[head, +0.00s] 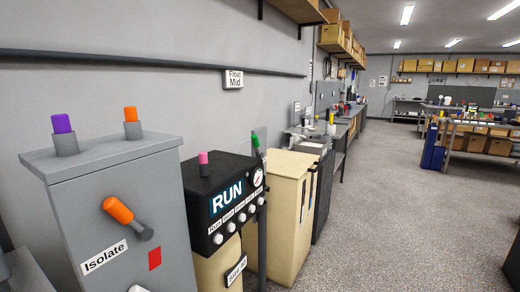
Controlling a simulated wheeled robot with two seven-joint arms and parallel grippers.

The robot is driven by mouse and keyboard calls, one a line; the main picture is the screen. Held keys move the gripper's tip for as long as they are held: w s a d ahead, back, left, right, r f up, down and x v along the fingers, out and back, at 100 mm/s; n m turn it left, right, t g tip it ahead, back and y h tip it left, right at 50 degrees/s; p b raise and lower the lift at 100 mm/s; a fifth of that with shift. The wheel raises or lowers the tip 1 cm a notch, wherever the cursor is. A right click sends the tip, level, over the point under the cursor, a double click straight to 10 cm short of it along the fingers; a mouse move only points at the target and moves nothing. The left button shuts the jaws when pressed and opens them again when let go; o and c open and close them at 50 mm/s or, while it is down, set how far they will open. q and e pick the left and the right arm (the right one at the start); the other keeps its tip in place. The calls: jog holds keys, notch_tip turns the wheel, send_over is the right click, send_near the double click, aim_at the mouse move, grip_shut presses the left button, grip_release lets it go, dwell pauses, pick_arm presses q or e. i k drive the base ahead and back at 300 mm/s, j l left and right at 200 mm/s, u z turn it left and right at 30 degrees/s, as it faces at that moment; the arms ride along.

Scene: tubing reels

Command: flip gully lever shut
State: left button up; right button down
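No label reading "gully" shows, so I cannot tell which lever it names. A grey cabinet (75,222) stands at the near left. An orange-handled lever (128,217) on its front slants down to the right, above and right of an "Isolate" label (104,257). A purple-capped lever (62,134) and an orange-capped lever (132,122) stand upright on its top. A pink-capped lever (203,164) stands on the black "RUN" panel (222,196). A green-handled lever (255,140) tilts behind it. Neither gripper is in view.
A cream cabinet (284,215) stands beyond the panel. Open grey floor (405,220) lies to the right. Tables with boxes (482,140) stand farther back.

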aim_at(256, 142)
jog(key=i+l+u, duration=0.1)
jog(key=u, duration=0.25)
jog(key=i+l+u, duration=0.1)
jog(key=u, duration=0.25)
jog(key=i+l+u, duration=0.1)
jog(key=l, duration=0.35)
jog(key=i+l+u, duration=0.1)
jog(key=i+l, duration=0.15)
jog(key=l, duration=0.2)
jog(key=i+l+u, duration=0.1)
jog(key=l, duration=0.4)
jog(key=i+l+u, duration=0.15)
jog(key=l, duration=0.35)
jog(key=i+l+u, duration=0.1)
jog(key=l, duration=0.4)
jog(key=i+l+u, duration=0.1)
jog(key=l, duration=0.4)
jog(key=i+l, duration=0.1)
jog(key=l, duration=0.4)
jog(key=i+l, duration=0.1)
jog(key=l, duration=0.4)
jog(key=i+l, duration=0.1)
jog(key=l, duration=0.85)
jog(key=i+l, duration=0.15)
jog(key=l, duration=0.35)
